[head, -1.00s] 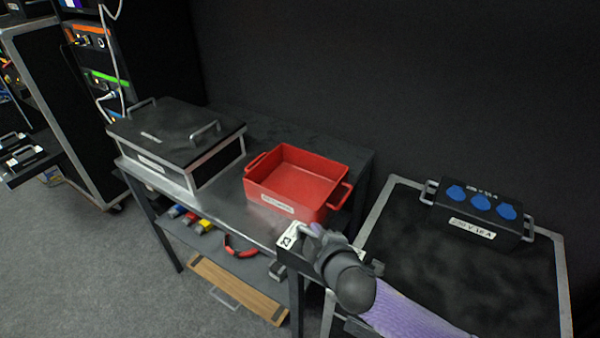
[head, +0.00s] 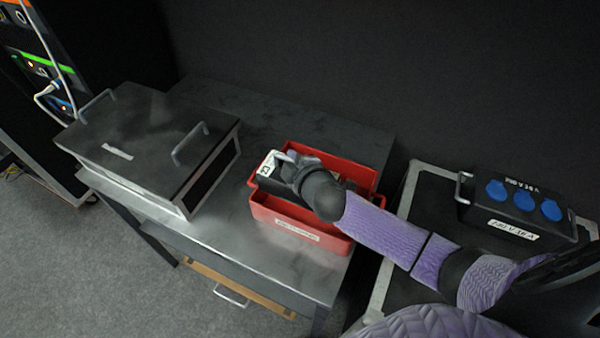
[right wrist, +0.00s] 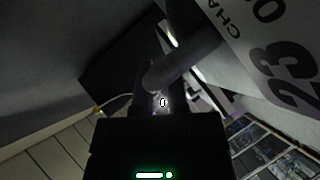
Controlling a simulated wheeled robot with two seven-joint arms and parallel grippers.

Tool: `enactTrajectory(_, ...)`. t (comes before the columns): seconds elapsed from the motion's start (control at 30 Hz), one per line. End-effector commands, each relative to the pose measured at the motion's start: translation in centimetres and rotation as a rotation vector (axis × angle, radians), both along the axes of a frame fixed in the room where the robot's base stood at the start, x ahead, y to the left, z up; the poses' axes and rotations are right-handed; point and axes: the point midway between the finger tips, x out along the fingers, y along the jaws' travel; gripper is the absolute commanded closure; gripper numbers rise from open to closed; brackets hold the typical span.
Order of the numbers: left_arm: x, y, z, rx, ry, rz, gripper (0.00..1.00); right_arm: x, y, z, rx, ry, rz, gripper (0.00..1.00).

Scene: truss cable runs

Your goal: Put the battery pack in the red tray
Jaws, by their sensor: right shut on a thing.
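The red tray (head: 300,232) stands on the metal table in the head view, with a white label on its front. My right gripper (head: 285,168) is over the tray's inside, shut on the battery pack (head: 267,165), a dark block with a white label. The pack is within the tray's outline in the head view; I cannot tell whether it touches the tray floor. My arm hides part of the tray. In the right wrist view the pack's white printed label (right wrist: 275,50) fills the upper right, close to the camera. My left gripper is not in view.
A black lidded case (head: 150,140) with two handles stands left of the tray on the table (head: 200,225). To the right, a black box with blue sockets (head: 515,212) sits on a separate case top. Free table surface lies behind the tray.

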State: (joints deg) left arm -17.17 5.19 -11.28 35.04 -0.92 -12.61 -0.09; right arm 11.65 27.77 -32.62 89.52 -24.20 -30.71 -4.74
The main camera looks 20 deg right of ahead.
Motion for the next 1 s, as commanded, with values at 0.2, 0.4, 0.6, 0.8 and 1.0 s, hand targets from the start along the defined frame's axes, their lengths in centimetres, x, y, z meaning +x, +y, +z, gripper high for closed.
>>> enactTrajectory(0.2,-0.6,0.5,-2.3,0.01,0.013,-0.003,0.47,0.1,0.0,-3.7,0.001,-0.004,0.001,1.0)
enactTrajectory(0.4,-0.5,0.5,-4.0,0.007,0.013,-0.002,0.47,0.0,0.1,-6.7,0.002,-0.002,0.001,1.0)
enactTrajectory(0.6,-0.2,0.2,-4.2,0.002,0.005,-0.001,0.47,0.1,0.0,-7.3,0.0,-0.004,0.002,1.0)
enactTrajectory(0.8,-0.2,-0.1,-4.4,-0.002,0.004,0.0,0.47,0.0,0.0,-7.6,0.0,0.001,0.0,0.78)
enactTrajectory(1.0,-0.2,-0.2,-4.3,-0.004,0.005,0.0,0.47,0.0,0.0,-7.5,0.0,0.0,0.001,0.47)
